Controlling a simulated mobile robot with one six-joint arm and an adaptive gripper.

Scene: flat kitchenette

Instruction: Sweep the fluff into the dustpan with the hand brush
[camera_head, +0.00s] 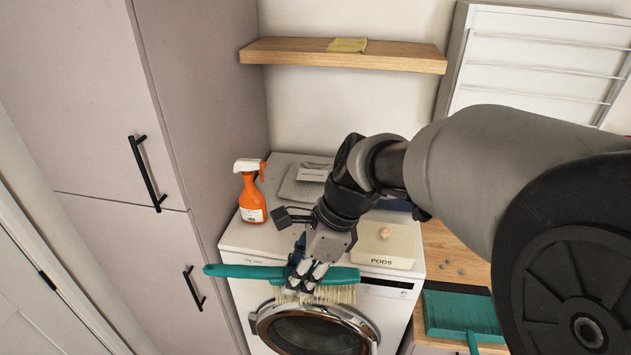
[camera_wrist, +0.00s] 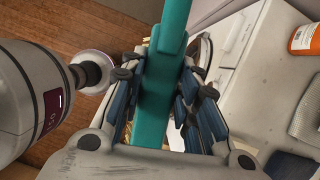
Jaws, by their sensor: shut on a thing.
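My gripper (camera_head: 304,276) is shut on the teal hand brush (camera_head: 240,271), gripping it near its bristle end. The brush is held roughly level in front of the washing machine's upper front, handle to the left and pale bristles down. In the wrist view the teal brush (camera_wrist: 158,100) runs between the fingers of my gripper (camera_wrist: 165,95). The teal dustpan (camera_head: 462,311) lies on the wooden counter at the right, its handle toward the viewer. Small greyish bits of fluff (camera_head: 446,260) lie on the wood behind the dustpan. My arm hides part of that counter.
The washing machine (camera_head: 240,236) stands left of the wooden counter (camera_head: 436,239). On it are an orange spray bottle (camera_head: 252,197), a folded grey cloth (camera_head: 298,188) and a lidded PODS box (camera_head: 396,247). A tall cabinet (camera_head: 205,130) is at left, a shelf (camera_head: 300,53) above.

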